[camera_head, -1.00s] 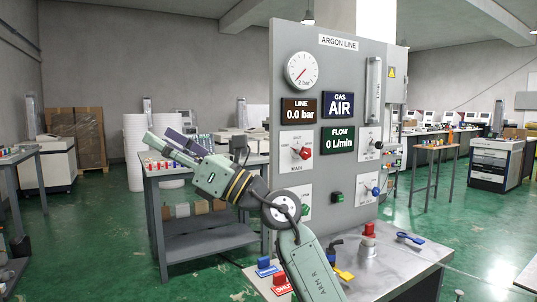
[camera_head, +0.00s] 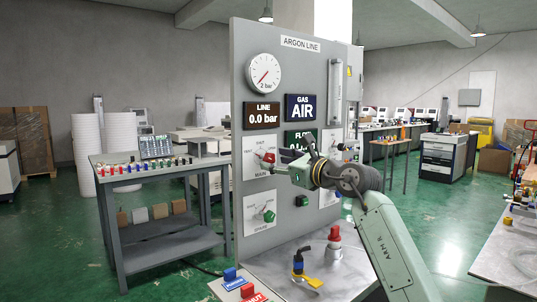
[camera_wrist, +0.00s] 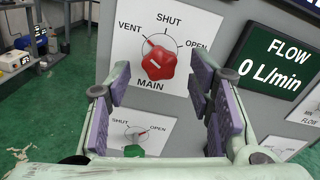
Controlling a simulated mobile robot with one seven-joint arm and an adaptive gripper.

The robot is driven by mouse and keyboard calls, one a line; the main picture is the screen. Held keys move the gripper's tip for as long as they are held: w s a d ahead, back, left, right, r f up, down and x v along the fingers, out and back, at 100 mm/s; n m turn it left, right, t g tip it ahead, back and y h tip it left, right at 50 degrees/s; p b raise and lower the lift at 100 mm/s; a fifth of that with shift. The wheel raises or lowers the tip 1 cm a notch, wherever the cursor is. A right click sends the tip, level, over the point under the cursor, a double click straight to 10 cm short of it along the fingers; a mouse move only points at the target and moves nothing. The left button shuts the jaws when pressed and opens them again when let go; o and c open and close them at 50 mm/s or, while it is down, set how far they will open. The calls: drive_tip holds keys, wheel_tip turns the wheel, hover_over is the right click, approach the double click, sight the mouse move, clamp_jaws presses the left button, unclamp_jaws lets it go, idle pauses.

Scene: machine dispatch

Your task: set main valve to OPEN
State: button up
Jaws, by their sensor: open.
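The main valve is a red knob (camera_wrist: 158,62) on a white plate marked VENT, SHUT, OPEN and MAIN. Its pointer seems to aim up and left, toward VENT. In the head view the knob (camera_head: 266,157) is on the left part of the grey ARGON LINE panel (camera_head: 250,100). My gripper (camera_wrist: 158,85) is open, with purple-padded fingers left and right of the knob in the wrist view. No contact with the knob shows. In the head view my gripper (camera_head: 285,165) is just right of the knob, with its fingertips hard to make out.
A green knob (camera_head: 268,215) marked SPARE is below. The displays read LINE (camera_head: 262,115) 0.0 bar, GAS (camera_head: 300,107) AIR and, in the wrist view, FLOW (camera_wrist: 279,67) 0 L/min. A red-topped fitting (camera_head: 334,236) and coloured tags stand on the bench (camera_head: 300,285) below.

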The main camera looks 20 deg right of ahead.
sight(271, 160)
drive_tip(key=shift+p+x, duration=0.45)
drive_tip(key=shift+x, duration=1.55)
drive_tip(key=shift+c, duration=0.4)
clamp_jaws()
